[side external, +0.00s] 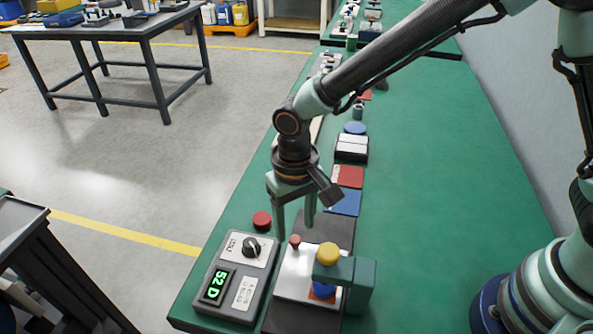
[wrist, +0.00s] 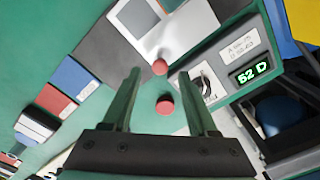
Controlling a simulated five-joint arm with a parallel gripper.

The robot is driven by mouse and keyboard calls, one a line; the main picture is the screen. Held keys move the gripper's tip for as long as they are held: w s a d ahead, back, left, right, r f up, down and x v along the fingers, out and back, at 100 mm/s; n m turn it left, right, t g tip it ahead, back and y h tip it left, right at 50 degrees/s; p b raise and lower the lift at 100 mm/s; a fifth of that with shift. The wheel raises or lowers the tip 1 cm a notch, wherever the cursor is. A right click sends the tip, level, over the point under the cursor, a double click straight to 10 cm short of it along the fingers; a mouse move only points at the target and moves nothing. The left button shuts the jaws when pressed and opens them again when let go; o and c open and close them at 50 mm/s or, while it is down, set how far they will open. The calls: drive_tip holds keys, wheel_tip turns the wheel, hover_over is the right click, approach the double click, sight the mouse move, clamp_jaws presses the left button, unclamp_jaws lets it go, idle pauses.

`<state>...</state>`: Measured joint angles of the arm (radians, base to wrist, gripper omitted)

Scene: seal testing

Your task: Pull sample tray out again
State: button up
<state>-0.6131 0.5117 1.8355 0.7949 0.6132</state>
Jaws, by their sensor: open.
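The sample tray (side external: 292,284) is a pale plate lying on a dark base, partly under the green tester head with a yellow knob (side external: 327,253). A blue part (side external: 323,288) over a red-orange patch shows under the head. A small red knob (side external: 295,241) stands at the tray's near-gripper edge. My gripper (side external: 295,231) is open and empty, pointing down above that edge. In the wrist view the tray (wrist: 122,32) lies ahead, and its red knob (wrist: 160,67) appears between the tips of my open gripper (wrist: 159,73). I cannot tell whether the fingertips reach down to the knob's height.
A grey control box (side external: 235,280) with dial and green "52 D" display stands left of the tray. A loose red disc (side external: 262,221) lies on the green bench by it. Blue (side external: 343,202) and red (side external: 348,176) blocks line up beyond. Bench right of them is clear.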

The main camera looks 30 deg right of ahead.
sight(295, 238)
drive_tip(key=shift+f, duration=1.55)
clamp_jaws()
drive_tip(key=shift+r, duration=0.1)
